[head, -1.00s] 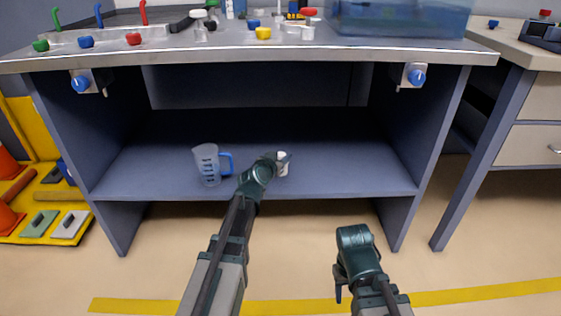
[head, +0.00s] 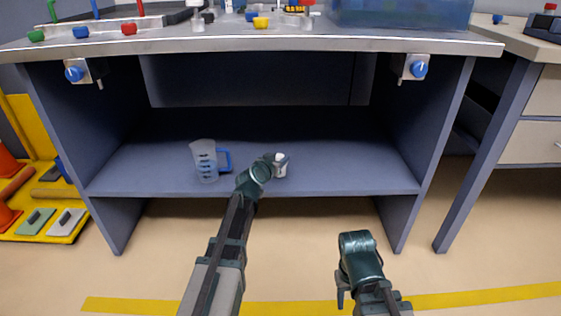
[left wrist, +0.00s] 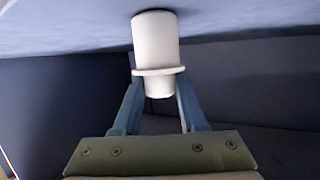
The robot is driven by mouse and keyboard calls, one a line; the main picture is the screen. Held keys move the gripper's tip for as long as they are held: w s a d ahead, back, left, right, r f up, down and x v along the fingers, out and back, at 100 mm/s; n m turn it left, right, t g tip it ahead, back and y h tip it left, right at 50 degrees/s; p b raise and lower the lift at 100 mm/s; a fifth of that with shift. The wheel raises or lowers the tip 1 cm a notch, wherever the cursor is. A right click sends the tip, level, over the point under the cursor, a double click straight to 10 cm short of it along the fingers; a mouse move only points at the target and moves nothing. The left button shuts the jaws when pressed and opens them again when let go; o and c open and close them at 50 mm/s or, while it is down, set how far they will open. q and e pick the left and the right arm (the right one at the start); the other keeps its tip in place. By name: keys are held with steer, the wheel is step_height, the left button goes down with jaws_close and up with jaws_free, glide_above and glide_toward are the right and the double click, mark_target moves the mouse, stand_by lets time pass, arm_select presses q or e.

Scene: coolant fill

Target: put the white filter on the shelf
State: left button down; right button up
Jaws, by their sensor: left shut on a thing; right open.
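The white filter (head: 280,168) is a small white cylinder with a flange. My left gripper (head: 275,160) reaches into the bench's lower bay and is shut on it, over the shelf (head: 330,172). In the left wrist view the filter (left wrist: 155,40) sits between the two fingers, its flange at the fingertips. Its far end is at the pale blue-grey surface at the top of that view; whether it touches, I cannot tell. My right gripper (head: 345,285) is low in front of the bench, clear of the shelf; its fingers are mostly hidden.
A clear measuring jug (head: 205,160) with a blue handle stands on the shelf, left of my left gripper. The shelf to the right is free. The worktop edge (head: 250,43) overhangs the bay, with side panels left and right.

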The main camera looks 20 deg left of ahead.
arm_select(q)
steer(key=shift+f, duration=0.2)
steer(key=shift+c, duration=2.3)
jaws_free()
steer(key=shift+r, duration=0.15)
steer(key=shift+s+r, duration=0.2)
steer(key=shift+s, duration=0.05)
steer(key=p+v, duration=0.3)
steer(key=v, duration=0.8)
steer(key=shift+s, duration=0.25)
